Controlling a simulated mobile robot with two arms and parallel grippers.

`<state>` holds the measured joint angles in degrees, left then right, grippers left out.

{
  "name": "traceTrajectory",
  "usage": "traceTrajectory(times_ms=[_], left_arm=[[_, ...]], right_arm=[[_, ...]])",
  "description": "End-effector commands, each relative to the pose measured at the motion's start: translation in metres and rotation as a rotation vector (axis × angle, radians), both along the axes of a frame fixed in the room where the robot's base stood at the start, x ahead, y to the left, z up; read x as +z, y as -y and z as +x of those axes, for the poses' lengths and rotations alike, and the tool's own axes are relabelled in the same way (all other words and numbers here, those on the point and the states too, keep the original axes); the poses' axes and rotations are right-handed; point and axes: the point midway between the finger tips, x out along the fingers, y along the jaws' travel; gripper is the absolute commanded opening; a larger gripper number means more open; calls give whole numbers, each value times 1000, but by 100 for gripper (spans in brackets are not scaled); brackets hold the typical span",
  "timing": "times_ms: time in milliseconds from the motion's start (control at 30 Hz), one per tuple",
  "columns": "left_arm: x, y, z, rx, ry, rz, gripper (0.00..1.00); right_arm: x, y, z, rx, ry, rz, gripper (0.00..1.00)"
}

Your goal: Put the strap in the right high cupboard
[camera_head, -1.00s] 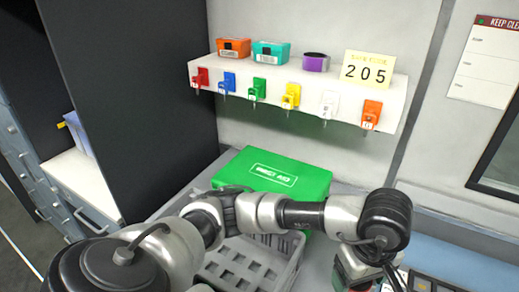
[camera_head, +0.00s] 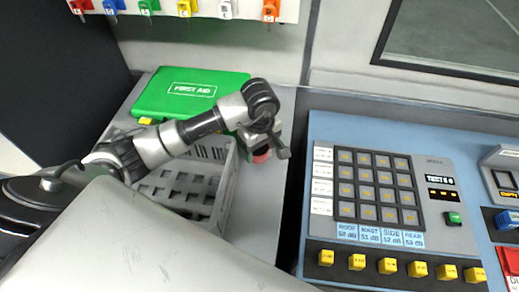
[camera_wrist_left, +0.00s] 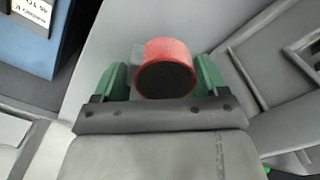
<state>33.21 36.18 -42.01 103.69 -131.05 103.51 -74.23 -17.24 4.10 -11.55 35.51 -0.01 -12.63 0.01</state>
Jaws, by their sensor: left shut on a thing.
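The strap appears to be the small red roll with a dark round end, seen in the left wrist view (camera_wrist_left: 166,58). My left gripper (camera_wrist_left: 160,78) is shut on it, with a green finger on each side. In the head view the red roll (camera_head: 262,156) shows just below my left wrist, by the right side of the grey crate. My left fingers are mostly hidden there by the wrist. My right gripper is not in view. No high cupboard shows in the current views.
A grey slotted crate (camera_head: 222,205) stands left of the roll, with a green first aid box (camera_head: 190,95) behind it. A blue control console (camera_head: 300,215) with a keypad (camera_head: 376,188) and yellow buttons is at right.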

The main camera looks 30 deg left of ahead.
Motion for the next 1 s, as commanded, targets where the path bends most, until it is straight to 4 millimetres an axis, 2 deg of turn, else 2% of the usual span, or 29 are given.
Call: traceTrajectory(times_ms=[33,200,600,633,767,1000], left_arm=[[-7,1,-2,2,-7,-1,46],[-25,1,-1,1,-1,0,46],[-32,0,0,0,0,1,46],[-30,1,0,0,0,0,78],[-30,1,-1,0,-1,0,98],[-30,1,-1,0,-1,0,98]], right_arm=[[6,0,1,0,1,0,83],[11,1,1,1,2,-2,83],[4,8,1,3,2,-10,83],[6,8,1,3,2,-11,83],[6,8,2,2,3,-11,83],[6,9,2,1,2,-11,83]])
